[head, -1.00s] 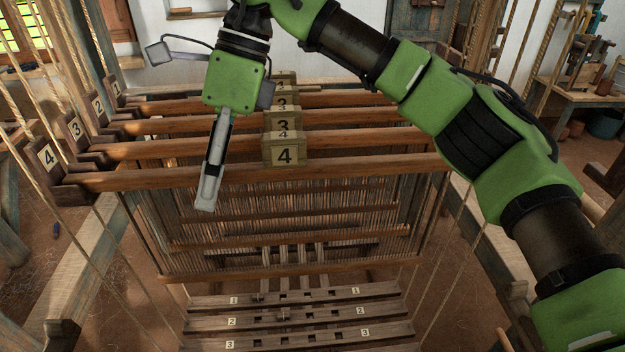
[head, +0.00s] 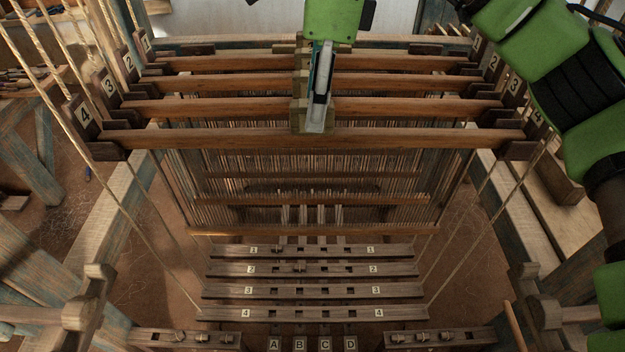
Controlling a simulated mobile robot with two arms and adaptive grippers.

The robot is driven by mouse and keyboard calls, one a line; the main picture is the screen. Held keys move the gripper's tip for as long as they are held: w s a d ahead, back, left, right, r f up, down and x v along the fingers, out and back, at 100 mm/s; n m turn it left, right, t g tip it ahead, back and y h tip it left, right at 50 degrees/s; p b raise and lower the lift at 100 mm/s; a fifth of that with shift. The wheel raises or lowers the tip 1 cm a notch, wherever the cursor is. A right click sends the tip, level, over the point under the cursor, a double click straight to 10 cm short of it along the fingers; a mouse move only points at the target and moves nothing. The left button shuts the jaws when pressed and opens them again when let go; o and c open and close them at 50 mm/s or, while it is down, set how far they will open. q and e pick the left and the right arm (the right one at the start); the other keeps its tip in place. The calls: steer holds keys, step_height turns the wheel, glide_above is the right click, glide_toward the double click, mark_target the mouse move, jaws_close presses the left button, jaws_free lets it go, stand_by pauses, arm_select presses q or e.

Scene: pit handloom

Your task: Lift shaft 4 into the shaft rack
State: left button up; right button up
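Shaft 4 is the front wooden bar (head: 220,139) of several parallel shafts, with heddles hanging below. My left gripper is not in view.
Shafts 3 (head: 220,108), 2 (head: 220,83) and 1 (head: 220,63) lie behind, close together. Numbered slotted bars (head: 330,292) lie below, with tiles marked A to D at the bottom. Slanting ropes (head: 150,225) and loom side beams (head: 120,195) flank the shafts.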

mark_target(296, 136)
steer(key=shift+f+p, duration=0.35)
steer(key=shift+f, duration=0.1)
steer(key=f, duration=0.1)
steer(key=f+p, duration=0.1)
steer(key=f, duration=0.1)
steer(key=shift+w+a+f, duration=0.2)
steer(key=shift+w+f, duration=0.1)
steer(key=shift+f, duration=0.3)
steer(key=shift+a, duration=0.1)
jaws_close()
steer(key=shift+r, duration=0.1)
